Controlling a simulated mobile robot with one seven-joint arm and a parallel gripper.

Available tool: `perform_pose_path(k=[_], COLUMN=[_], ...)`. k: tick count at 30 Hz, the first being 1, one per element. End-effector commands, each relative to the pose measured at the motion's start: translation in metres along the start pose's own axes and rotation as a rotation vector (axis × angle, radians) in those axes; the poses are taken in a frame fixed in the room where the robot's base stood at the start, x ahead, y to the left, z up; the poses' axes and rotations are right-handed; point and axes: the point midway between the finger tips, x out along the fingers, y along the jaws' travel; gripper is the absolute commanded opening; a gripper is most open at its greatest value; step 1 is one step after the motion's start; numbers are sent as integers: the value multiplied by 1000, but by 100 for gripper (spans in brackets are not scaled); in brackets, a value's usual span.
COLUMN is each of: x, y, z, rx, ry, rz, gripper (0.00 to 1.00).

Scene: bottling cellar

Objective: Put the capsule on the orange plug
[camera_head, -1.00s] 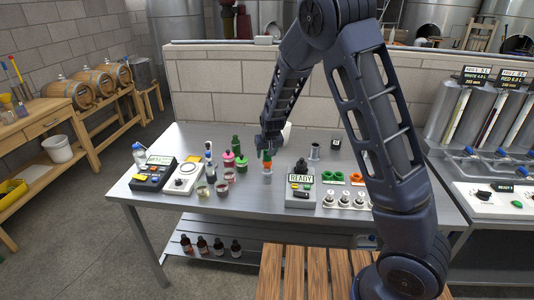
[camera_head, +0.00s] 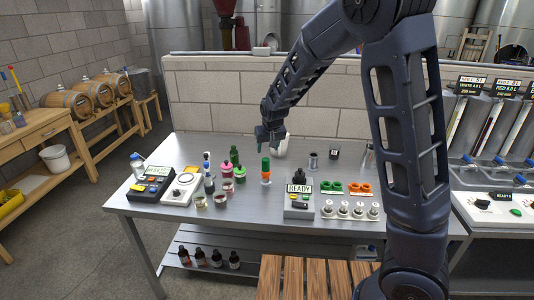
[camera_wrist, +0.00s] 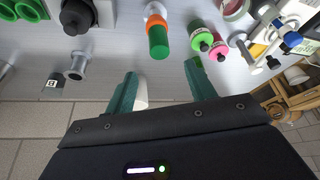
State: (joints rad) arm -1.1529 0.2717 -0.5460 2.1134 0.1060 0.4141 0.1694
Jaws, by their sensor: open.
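The green capsule (camera_head: 265,163) sits upright on the orange plug (camera_head: 265,174), which stands on a short pale stand on the steel table. Part of the plug shows below the capsule. In the wrist view the green capsule (camera_wrist: 158,46) and the orange plug (camera_wrist: 153,20) are in line, touching. My gripper (camera_wrist: 163,72) is open, with its two green fingers apart and nothing between them. In the head view my gripper (camera_head: 260,145) is above and behind the capsule, clear of it.
A grey box (camera_head: 299,204) with a READY sign stands right of the plug. Green rings (camera_head: 331,187) and orange rings (camera_head: 360,188) lie further right. Pink and green bottles (camera_head: 239,173) stand to the left. A grey metal cup (camera_head: 313,161) stands behind the box.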

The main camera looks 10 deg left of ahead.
Motion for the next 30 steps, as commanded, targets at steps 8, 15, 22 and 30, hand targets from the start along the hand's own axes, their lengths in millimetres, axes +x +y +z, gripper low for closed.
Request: perform_pose_path(k=[8, 15, 22, 30], x=[-11, -23, -73, -139], y=[1, 19, 84, 153], z=[0, 3, 23, 65], rx=[1, 25, 105, 183], ry=[0, -8, -30, -35], rz=[1, -9, -40, -63], gripper=[55, 55, 55, 55])
